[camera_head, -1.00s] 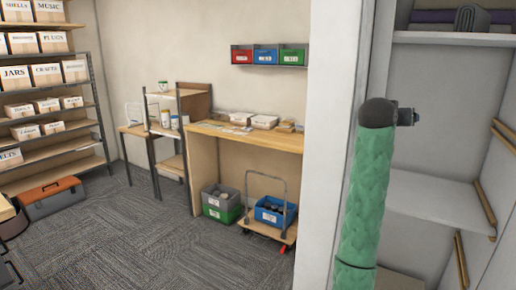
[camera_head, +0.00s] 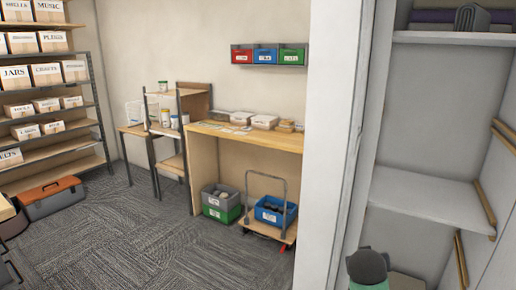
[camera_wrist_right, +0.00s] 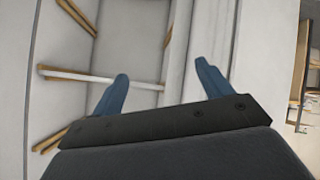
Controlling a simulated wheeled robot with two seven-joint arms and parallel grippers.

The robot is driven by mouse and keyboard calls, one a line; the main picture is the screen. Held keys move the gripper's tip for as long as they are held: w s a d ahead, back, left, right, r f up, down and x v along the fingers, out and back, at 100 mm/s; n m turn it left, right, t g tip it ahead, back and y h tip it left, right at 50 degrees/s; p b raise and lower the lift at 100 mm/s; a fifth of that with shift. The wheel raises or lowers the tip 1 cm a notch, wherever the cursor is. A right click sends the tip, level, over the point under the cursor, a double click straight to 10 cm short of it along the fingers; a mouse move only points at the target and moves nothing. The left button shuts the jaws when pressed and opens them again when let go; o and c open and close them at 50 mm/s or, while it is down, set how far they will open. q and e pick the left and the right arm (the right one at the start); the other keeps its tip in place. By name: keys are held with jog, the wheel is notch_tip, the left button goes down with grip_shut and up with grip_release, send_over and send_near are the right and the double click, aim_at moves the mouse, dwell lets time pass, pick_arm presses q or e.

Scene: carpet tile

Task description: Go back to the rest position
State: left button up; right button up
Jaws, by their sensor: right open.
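My right arm shows only as a dark rounded link with a bit of green sleeve at the bottom right of the head view; its gripper is not visible there. In the right wrist view my right gripper (camera_wrist_right: 160,88) is open, its two blue fingers apart with nothing between them. Beyond the fingers are the pale closet walls and a shelf edge. My left gripper is not in view.
A closet shelf (camera_head: 425,200) and a white wall edge (camera_head: 335,140) stand close on the right. A wooden bench (camera_head: 250,137), a trolley with a blue crate (camera_head: 275,212) and a box rack (camera_head: 55,155) stand farther back. The carpet (camera_head: 150,245) between is clear.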

jog(key=s+a+f+n+g+y, duration=0.1)
jog(key=s+a+f, duration=0.2)
jog(key=s+f, duration=0.45)
jog(key=s+a+f+n+g+y, duration=0.1)
jog(key=s+a+f+g+y, duration=0.1)
jog(key=s+f, duration=0.6)
jog(key=s+a+f+n+g+y, duration=0.1)
jog(key=s+a+f+g, duration=0.15)
jog(key=s, duration=0.75)
jog(key=s+a+f+g+y, duration=0.1)
jog(key=s+a+f, duration=0.3)
jog(key=s, duration=0.7)
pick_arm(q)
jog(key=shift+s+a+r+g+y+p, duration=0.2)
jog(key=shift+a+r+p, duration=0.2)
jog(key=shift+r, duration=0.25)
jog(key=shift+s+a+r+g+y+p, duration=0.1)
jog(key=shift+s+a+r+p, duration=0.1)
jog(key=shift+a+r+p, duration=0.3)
pick_arm(e)
jog(key=s+a+y, duration=0.2)
jog(key=a, duration=0.5)
jog(key=shift+f+n+g, duration=0.35)
jog(key=shift+f+n, duration=0.05)
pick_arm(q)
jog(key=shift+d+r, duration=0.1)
pick_arm(e)
jog(key=shift+s, duration=0.15)
